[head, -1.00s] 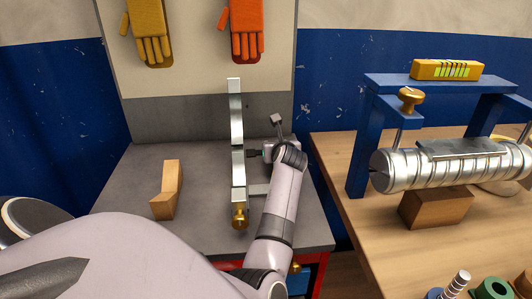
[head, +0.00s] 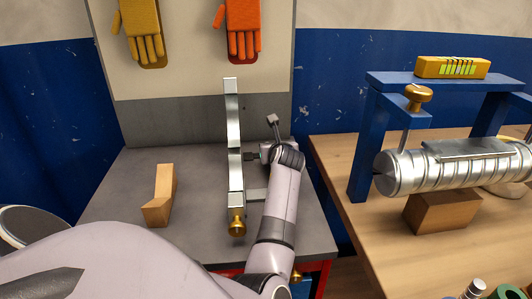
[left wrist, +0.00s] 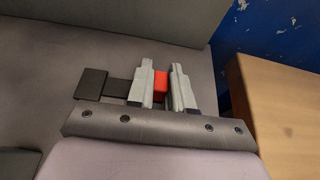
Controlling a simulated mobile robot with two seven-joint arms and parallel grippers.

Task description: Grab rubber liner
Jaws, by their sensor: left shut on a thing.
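My left arm reaches over the grey bench, and its left gripper (head: 262,156) is beside the tall metal bracket (head: 234,130), on its right. In the left wrist view the two pale fingers of the left gripper (left wrist: 161,85) are close together with a small red piece (left wrist: 161,80) between them. A black square block (left wrist: 92,85) with a dark bar shows just left of the fingers. I cannot tell which of these pieces is the rubber liner. Whether the gripper touches the bracket is unclear. My right gripper is not in view.
A wooden block (head: 160,195) stands on the grey bench (head: 110,200). A ribbed metal duct (head: 455,165) rests on a wooden support (head: 442,211) under a blue frame (head: 440,82). Yellow (head: 147,30) and orange (head: 241,28) gloves hang above the bench.

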